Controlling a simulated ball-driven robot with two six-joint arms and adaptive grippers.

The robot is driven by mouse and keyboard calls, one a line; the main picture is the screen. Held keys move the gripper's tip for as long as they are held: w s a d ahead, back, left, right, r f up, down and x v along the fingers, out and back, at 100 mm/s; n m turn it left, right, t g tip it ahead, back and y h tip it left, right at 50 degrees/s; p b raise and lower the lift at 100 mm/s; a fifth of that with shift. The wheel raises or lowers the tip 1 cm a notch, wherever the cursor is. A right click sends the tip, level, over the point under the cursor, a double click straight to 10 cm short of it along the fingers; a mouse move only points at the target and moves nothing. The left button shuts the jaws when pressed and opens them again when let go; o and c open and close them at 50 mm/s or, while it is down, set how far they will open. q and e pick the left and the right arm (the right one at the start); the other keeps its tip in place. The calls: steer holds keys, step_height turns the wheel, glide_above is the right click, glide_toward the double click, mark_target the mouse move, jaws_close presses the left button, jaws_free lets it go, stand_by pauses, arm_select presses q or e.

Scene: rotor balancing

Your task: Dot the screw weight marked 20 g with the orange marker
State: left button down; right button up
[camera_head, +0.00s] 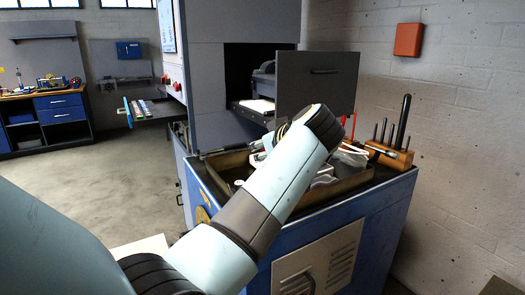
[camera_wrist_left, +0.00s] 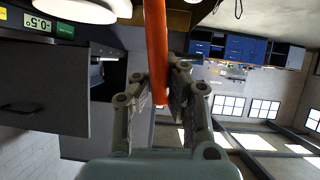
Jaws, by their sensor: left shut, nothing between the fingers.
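My left gripper (camera_wrist_left: 160,98) shows in the left wrist view with its two fingers drawn together at the centre; it is shut. A long orange rod (camera_wrist_left: 156,45) runs down from the top edge to the fingertips; whether it is the marker, and whether it touches the fingers, I cannot tell. In the head view my left arm reaches over the blue cabinet and hides most of its gripper. A thin red upright piece (camera_head: 353,125) stands behind the arm. I cannot make out the 20 g screw weight or any marking. My right gripper is not in view.
A shallow tray (camera_head: 350,187) with pale and grey items lies on the blue cabinet (camera_head: 380,215). A wooden rack (camera_head: 390,155) holds several dark upright tools. A grey machine with an open door (camera_head: 317,84) stands behind. Free floor (camera_head: 75,185) lies left.

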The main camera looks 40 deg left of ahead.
arm_select(q)
step_height(320, 180, up, 7)
steer(key=p, duration=0.4)
steer(key=shift+f, duration=0.2)
stand_by(0.4)
